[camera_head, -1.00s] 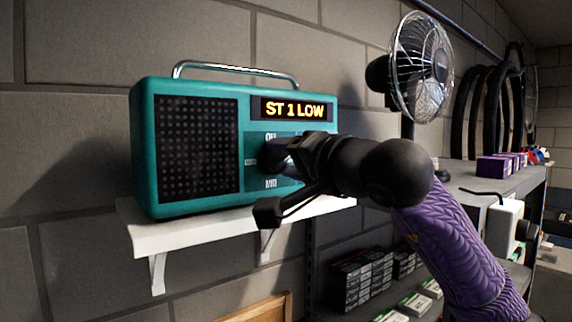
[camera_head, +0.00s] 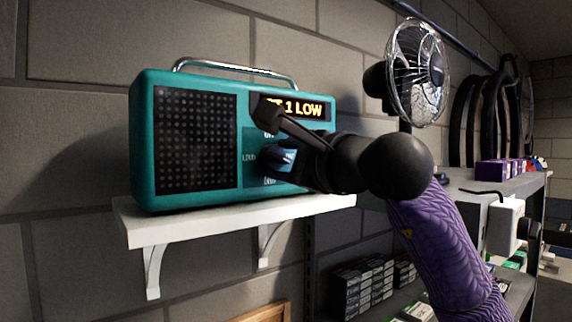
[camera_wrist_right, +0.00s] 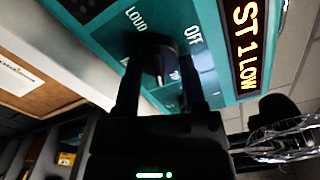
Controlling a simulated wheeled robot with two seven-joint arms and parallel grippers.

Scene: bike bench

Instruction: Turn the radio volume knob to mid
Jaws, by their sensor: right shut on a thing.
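The teal radio (camera_head: 145,150) stands on a white wall shelf in the head view. Its lit display (camera_head: 312,108) reads "1 LOW" with the left part covered by my gripper; the right wrist view shows "ST 1 LOW" on the display (camera_wrist_right: 245,45). The dark volume knob (camera_head: 280,160) sits on the front panel below the display, and it also shows between the fingers in the wrist view (camera_wrist_right: 152,60). "LOUD" and "OFF" are legible around it; other labels are partly hidden. My right gripper (camera_head: 298,165) is shut on the knob. My left gripper is out of view.
The white shelf (camera_head: 200,225) is fixed to the block wall under the radio. A desk fan (camera_head: 418,70) stands to the right, behind my right arm. Below are shelves with stacked small boxes (camera_head: 362,285); tyres (camera_head: 490,115) hang farther right.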

